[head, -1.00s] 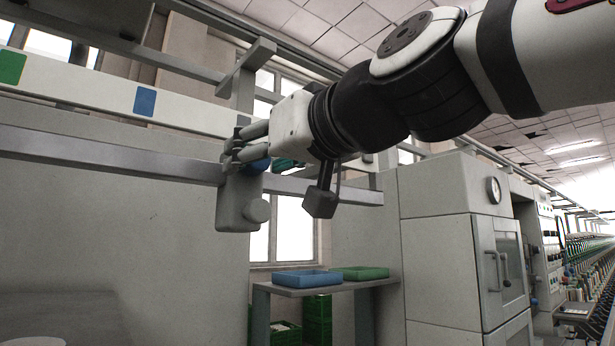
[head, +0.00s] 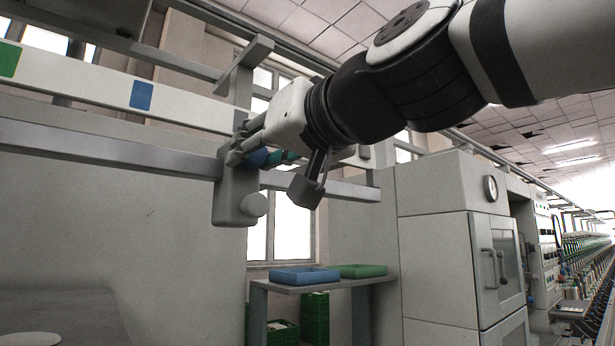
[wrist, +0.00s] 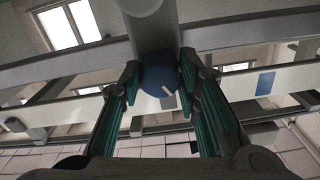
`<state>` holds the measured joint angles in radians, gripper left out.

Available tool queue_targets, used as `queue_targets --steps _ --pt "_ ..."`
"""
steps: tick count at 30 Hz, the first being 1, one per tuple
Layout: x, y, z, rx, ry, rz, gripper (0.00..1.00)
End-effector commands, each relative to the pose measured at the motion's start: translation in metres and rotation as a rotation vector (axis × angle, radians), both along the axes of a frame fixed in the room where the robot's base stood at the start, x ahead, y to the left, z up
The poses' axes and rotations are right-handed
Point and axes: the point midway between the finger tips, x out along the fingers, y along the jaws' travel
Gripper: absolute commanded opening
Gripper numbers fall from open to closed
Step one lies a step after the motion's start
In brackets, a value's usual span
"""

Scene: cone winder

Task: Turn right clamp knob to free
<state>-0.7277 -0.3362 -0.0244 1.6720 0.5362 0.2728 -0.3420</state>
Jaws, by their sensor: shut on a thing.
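The clamp knob is blue and round, with a pale line mark on its face. In the head view the knob (head: 257,157) sits on the front of a grey clamp block (head: 232,195) on the metal rail. In the wrist view the knob (wrist: 160,84) lies between the two green-padded fingers, its pale mark slanted. My gripper (head: 250,150) is shut on the knob, and its fingers partly hide it in the head view. The gripper also shows in the wrist view (wrist: 160,92).
The metal rail (head: 110,152) runs across the view behind the gripper. A pale round stub (head: 254,204) sticks out low on the clamp block. Below, a blue tray (head: 305,277) and a green tray (head: 362,271) rest on a grey table. A grey cabinet (head: 435,240) stands at right.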

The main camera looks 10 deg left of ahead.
Motion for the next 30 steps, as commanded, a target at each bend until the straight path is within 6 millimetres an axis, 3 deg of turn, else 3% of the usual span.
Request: queue_targets --steps 30 --pt "-0.0005 0.0005 0.001 0.616 0.691 -0.002 0.02"
